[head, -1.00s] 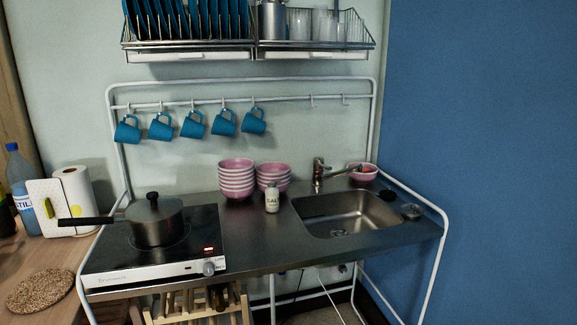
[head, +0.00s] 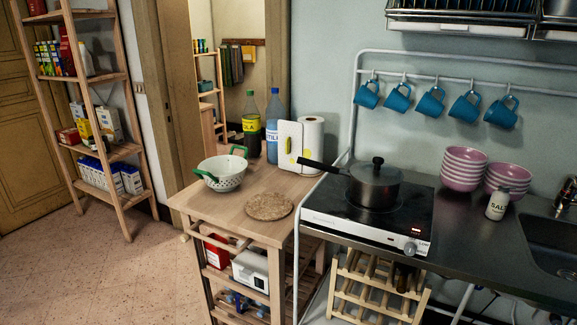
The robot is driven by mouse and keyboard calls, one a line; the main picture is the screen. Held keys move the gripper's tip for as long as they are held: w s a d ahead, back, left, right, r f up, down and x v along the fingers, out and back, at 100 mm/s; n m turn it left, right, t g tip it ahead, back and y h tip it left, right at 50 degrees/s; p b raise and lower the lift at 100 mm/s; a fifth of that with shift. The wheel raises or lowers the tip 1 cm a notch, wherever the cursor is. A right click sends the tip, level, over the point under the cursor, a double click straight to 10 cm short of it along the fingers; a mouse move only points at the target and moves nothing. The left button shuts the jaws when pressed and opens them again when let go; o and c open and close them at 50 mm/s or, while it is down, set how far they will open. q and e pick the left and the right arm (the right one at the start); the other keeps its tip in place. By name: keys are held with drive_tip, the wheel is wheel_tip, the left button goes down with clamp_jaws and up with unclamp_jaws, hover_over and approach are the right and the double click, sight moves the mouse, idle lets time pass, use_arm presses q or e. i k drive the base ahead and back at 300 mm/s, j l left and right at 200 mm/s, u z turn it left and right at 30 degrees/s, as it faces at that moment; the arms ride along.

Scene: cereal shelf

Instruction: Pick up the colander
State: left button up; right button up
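The colander (head: 224,174) is a white bowl with small holes and green handles. It stands upright on the wooden trolley top (head: 262,232), near its left edge, in the middle-left of the head view. Neither of my grippers is in view.
Close to the colander are a round cork-like mat (head: 269,206), a cola bottle (head: 251,125), a blue bottle (head: 274,124), a white board (head: 291,148) and a paper roll (head: 311,133). A lidded pan (head: 374,183) sits on the hob to the right. Open floor (head: 110,270) lies left of the trolley.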

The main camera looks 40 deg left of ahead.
sight(222, 173)
drive_tip(key=u, duration=1.8)
drive_tip(key=i+j, duration=0.2)
drive_tip(key=i, duration=0.15)
drive_tip(key=i+j, duration=0.25)
drive_tip(key=i, duration=0.15)
drive_tip(key=z, duration=0.05)
